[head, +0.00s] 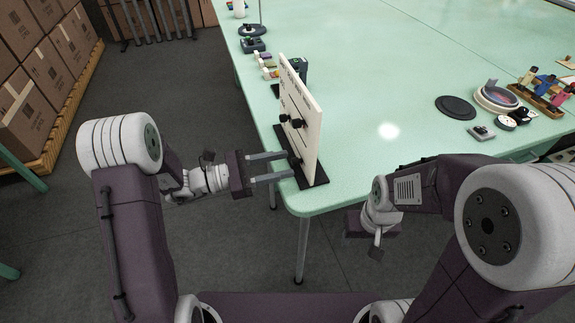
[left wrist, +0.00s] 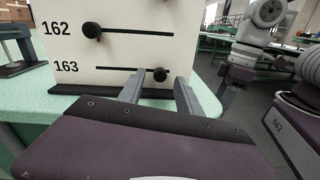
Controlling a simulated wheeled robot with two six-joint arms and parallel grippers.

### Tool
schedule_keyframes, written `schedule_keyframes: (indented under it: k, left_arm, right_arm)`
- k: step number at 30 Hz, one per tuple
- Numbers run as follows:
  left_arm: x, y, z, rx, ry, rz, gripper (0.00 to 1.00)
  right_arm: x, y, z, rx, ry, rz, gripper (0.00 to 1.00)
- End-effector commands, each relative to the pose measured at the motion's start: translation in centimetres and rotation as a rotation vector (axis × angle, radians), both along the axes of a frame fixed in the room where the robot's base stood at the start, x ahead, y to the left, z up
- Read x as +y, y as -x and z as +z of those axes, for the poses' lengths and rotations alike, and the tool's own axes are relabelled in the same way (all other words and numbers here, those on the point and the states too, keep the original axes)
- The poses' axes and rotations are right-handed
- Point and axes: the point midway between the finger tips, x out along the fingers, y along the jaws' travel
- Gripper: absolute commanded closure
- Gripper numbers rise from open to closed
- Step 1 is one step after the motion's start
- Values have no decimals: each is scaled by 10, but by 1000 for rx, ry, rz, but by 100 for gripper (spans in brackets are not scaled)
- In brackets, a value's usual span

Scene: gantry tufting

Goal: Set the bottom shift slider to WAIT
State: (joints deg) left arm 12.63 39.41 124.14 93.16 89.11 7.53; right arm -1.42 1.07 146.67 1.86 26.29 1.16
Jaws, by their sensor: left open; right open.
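A white upright panel (head: 301,110) with slots and black knobs stands on a dark base at the table's near left corner. In the left wrist view, the bottom slot, marked 163, has a black knob (left wrist: 160,74) near its right end. The slot above, marked 162, has a knob (left wrist: 92,30) at its left end. No WAIT label is readable. My left gripper (head: 288,164) is open, pointing at the panel's lower part; in the left wrist view its fingertips (left wrist: 159,77) flank the bottom knob. Contact cannot be told. My right gripper (head: 376,248) is open and away from the panel, low beside the table edge.
The green table (head: 385,90) is clear right of the panel. Small items stand behind the panel. A black disc (head: 455,107), a round dish (head: 497,96) and a wooden rack (head: 540,97) with coloured pieces are at the right. Boxes (head: 40,75) on a pallet stand far left.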

Motion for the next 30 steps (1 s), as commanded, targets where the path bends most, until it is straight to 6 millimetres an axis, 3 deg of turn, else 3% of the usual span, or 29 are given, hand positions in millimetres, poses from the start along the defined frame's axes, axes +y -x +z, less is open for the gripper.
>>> schedule_keyframes:
  k: [4,13,17,18,30]
  left_arm:
    - [-17,-5,-1,-2,-2,-2,59]
    - [-21,-6,0,-1,-1,0,59]
    - [-21,-6,0,-1,-1,0,95]
    - [-21,-6,0,-1,-1,0,100]
    - [-21,-6,0,-1,-1,-1,100]
  right_arm:
    - [0,0,-3,0,0,0,48]
    - [0,0,-3,0,0,0,48]
    - [0,0,-3,0,0,0,48]
    - [0,0,-3,0,0,0,48]
    - [0,0,-3,0,0,0,48]
